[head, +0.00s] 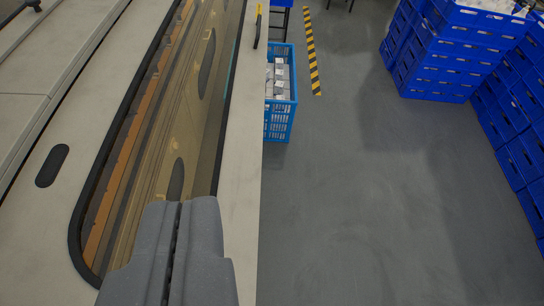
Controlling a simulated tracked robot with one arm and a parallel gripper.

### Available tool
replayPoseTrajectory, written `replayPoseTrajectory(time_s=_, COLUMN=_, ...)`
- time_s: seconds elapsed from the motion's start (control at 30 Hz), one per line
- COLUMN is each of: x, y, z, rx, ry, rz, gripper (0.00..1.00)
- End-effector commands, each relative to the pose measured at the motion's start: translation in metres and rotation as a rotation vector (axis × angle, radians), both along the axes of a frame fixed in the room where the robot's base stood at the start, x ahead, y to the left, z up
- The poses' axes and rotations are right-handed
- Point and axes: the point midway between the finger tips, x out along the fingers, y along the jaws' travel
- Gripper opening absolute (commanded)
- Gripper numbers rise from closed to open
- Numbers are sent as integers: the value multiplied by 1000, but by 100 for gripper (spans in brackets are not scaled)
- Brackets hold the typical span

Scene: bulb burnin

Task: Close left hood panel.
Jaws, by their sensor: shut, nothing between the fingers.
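A light beige hood panel (242,180) with a long tinted window (150,140) framed by a dark seal fills the left of the head view. A dark bar handle (257,28) with a yellow tip stands near the panel's right edge, towards the top. My gripper (178,203) is at the bottom, over the lower end of the window. Its two grey fingers are together with nothing between them. It is well below the handle in the picture and apart from it. Whether the gripper touches the panel cannot be told.
A blue crate (291,105) with small pale boxes stands on the floor beside the panel's right edge. Blue crates (440,65) are stacked at the upper right, with more (510,125) along the right side. Yellow-black tape (312,50) marks the floor. The grey floor (370,210) between is clear.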

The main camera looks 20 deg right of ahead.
Motion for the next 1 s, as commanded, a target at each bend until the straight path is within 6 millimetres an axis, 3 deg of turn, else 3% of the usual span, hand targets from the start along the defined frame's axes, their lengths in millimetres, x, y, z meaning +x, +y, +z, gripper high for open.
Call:
replayPoseTrajectory(time_s=0.1, x=32, y=-10, z=-1, rx=7, ry=68, rz=-22, gripper=0)
replayPoseTrajectory(time_s=0.5, x=115, y=-40, z=-36, rx=41, ry=293, rz=-80, gripper=0)
replayPoseTrajectory(time_s=1.0, x=183, y=-76, z=-110, rx=112, ry=571, rz=-120, gripper=0)
